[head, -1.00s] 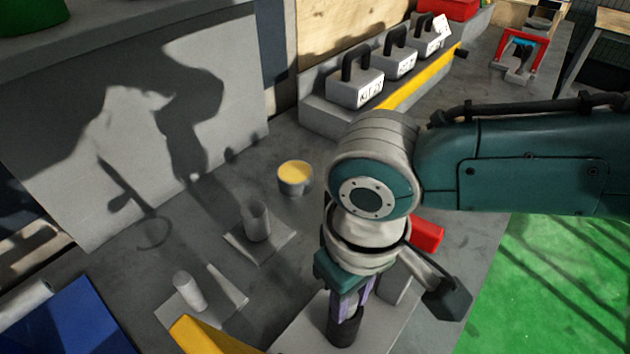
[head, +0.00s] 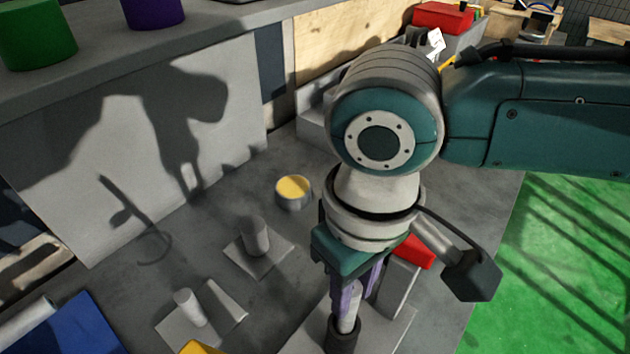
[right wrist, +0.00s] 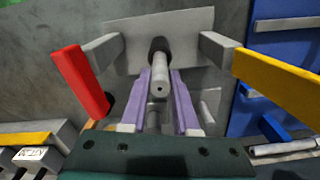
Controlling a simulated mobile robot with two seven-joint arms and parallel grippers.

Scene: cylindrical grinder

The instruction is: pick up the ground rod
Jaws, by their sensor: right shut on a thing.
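The ground rod (head: 348,305) is a light grey cylinder, upright between the purple fingers of my right gripper (head: 355,293). The right gripper is shut on it from above. Below the fingers, the rod's lower end meets a dark round sleeve (head: 343,336) over a grey plate. I cannot tell how far the rod sits inside the sleeve. In the right wrist view the rod (right wrist: 161,80) shows its round end with a small centre hole, between the purple fingers (right wrist: 160,98). The dark sleeve (right wrist: 158,46) is behind it. My left gripper is not in view.
Two other grey cylinders (head: 255,236) (head: 188,306) stand on plates to the left. A yellow-topped cup (head: 293,191) stands behind. A red block (head: 416,251) is close right of the gripper. A blue tray (head: 65,328) lies at lower left.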

